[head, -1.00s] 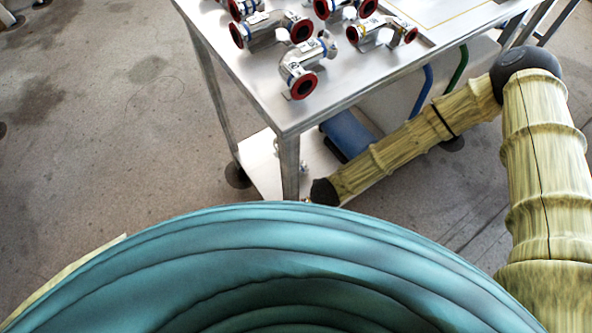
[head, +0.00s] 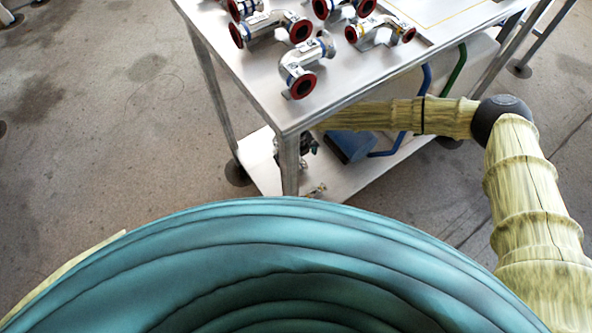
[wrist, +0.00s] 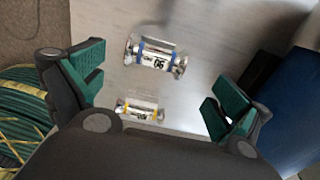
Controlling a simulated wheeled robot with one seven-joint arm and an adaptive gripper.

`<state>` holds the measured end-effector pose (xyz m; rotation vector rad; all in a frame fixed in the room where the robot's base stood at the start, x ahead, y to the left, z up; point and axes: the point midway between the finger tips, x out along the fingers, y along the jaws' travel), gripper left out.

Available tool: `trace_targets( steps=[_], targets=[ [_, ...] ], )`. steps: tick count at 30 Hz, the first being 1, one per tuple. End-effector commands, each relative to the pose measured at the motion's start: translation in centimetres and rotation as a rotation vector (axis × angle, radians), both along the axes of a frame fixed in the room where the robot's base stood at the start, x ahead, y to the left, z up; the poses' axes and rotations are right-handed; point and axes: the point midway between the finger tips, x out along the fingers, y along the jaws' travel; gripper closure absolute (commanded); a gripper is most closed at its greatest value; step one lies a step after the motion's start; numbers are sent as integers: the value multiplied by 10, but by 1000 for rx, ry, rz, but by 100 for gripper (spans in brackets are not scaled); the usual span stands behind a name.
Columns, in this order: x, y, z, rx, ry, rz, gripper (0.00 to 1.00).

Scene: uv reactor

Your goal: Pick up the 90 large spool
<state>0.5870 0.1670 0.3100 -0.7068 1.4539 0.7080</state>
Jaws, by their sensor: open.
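In the wrist view, a short metal spool (wrist: 154,60) with blue bands and a white label that seems to read 90 lies on the lower shelf. A second spool (wrist: 139,108) with yellow bands lies nearer, partly hidden by my gripper's body. My gripper (wrist: 155,88) is open and empty, its green-padded fingers spread to either side of the spools. The blue-banded spool lies between the finger directions, a little beyond the tips. In the head view my gripper (head: 309,146) is a dark shape under the tabletop, partly hidden by the table leg.
The steel tabletop (head: 350,85) overhangs the lower shelf (head: 258,175) and holds several red-capped pipe fittings (head: 300,75). A blue box (head: 348,146) stands on the shelf; a blue surface (wrist: 283,115) fills the wrist view's right.

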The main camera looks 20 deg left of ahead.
Motion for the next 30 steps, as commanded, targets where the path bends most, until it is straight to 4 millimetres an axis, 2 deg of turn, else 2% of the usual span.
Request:
trace_targets(
  steps=[1,3,11,21,29,30],
  targets=[
    [-1,0,-10,0,1,0,0],
    [-1,0,-18,0,2,0,0],
    [-2,1,-33,1,-1,1,0],
    [-7,2,-73,-1,-1,1,0],
    [-7,3,-75,0,-2,2,0],
    [-7,3,-75,0,-2,2,5]
  ],
)
